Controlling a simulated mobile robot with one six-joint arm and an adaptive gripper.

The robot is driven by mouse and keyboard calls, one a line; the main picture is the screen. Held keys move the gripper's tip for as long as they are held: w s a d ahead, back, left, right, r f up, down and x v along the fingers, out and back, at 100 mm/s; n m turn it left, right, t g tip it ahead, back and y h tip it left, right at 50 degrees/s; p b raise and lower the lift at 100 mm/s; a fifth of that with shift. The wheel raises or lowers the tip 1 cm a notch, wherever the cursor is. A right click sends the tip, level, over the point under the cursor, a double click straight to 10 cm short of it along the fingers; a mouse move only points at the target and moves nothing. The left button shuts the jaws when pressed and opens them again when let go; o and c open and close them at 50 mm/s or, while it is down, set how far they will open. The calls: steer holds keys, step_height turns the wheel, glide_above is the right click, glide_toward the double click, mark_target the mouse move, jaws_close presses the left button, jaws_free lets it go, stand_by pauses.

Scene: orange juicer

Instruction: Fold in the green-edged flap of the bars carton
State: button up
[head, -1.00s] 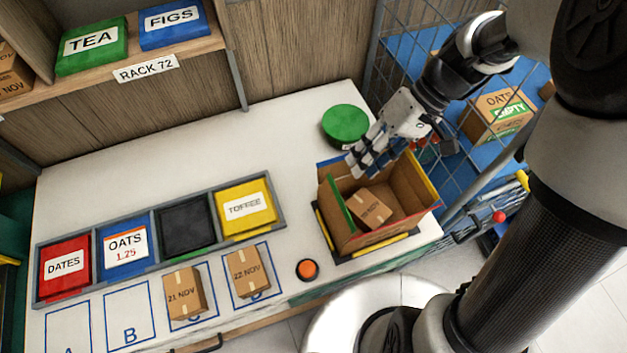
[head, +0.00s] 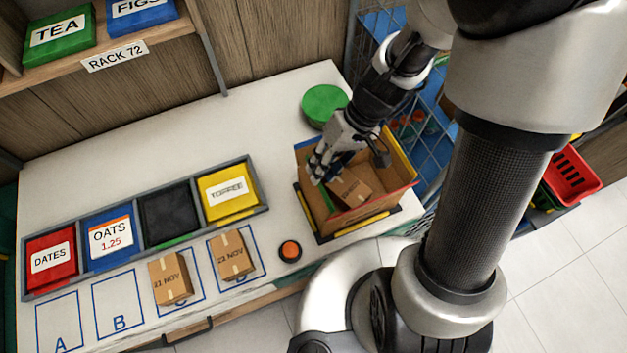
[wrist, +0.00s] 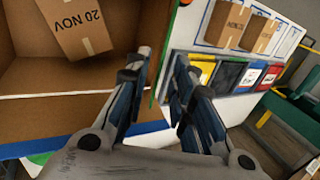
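The open bars carton (head: 370,212) stands at the table's right end with a small brown box (head: 350,188) inside. Its green-edged flap (head: 323,203) stands up along the left side; its edge also shows in the wrist view (wrist: 163,42). My gripper (head: 318,171) points down at the carton's left side, by the rear part of this flap. In the wrist view my fingers (wrist: 158,70) are apart, and the green edge shows in the gap between them. I cannot tell whether either finger touches the flap. Nothing is held.
The blue-edged flap (wrist: 45,144) lies near my gripper, and the yellow-edged flap (head: 397,156) is on the right. A green round lid (head: 324,104) is behind the carton. An orange button (head: 289,251) and two dated boxes (head: 171,279) are to the left. A wire cage stands behind right.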

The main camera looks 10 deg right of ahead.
mark_target(315, 188)
steer(key=b+x, duration=0.1)
steer(key=x, duration=0.4)
steer(key=shift+a+f, duration=0.1)
steer(key=shift+f, duration=0.15)
steer(key=shift+c, duration=0.3)
jaws_close()
